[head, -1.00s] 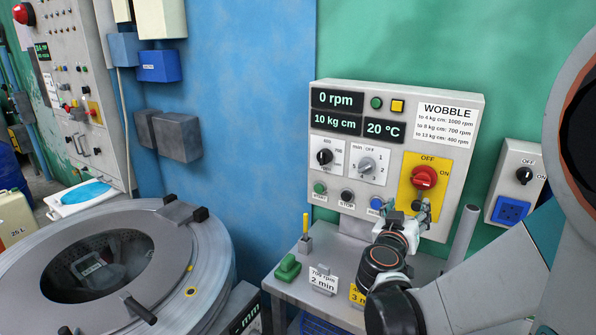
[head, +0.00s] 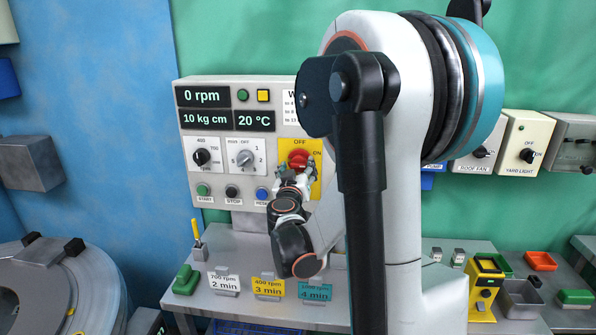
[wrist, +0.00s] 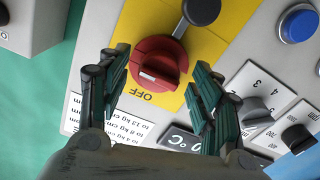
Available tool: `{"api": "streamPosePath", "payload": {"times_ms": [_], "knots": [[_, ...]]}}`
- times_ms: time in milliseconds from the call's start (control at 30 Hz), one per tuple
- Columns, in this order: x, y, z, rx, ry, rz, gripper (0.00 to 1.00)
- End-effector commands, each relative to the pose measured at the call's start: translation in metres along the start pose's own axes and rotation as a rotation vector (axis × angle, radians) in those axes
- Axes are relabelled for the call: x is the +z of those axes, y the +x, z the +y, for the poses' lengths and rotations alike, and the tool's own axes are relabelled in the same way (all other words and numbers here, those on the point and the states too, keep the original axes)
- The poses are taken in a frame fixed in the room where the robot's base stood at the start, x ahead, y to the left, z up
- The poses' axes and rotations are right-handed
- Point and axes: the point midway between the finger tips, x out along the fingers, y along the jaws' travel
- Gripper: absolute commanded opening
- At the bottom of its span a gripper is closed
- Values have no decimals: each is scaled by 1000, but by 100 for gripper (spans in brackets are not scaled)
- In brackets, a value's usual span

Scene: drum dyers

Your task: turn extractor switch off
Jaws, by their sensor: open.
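The red rotary switch (head: 299,159) sits on a yellow plate marked OFF and ON, on the grey control panel (head: 222,94). My gripper (head: 294,180) is just in front of and below the switch in the head view. In the wrist view my open gripper (wrist: 160,78) has one finger on each side of the knob, with gaps visible. I cannot tell whether a fingertip touches it. Part of the plate is hidden by my arm.
A dark knob (wrist: 201,10) stands out beside the red one. A blue button (wrist: 298,25) and two smaller dials are near. A bench with sign cards (head: 268,287) lies below. A drum machine (head: 70,290) is at left, and switch boxes (head: 527,142) are at right.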

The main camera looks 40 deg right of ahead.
Motion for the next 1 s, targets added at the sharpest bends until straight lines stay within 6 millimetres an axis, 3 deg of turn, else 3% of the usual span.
{"api": "streamPosePath", "payload": {"times_ms": [133, 433, 467, 600, 667, 1000], "knots": [[0, 10, 0, 1, 0, 0, 59], [0, 12, 0, 0, 0, 0, 59], [0, 12, 0, 0, 0, 0, 56], [0, 12, 0, 0, 0, 0, 25], [0, 12, 0, 0, 0, 0, 14], [0, 12, 0, 0, -29, 0, 14]]}}
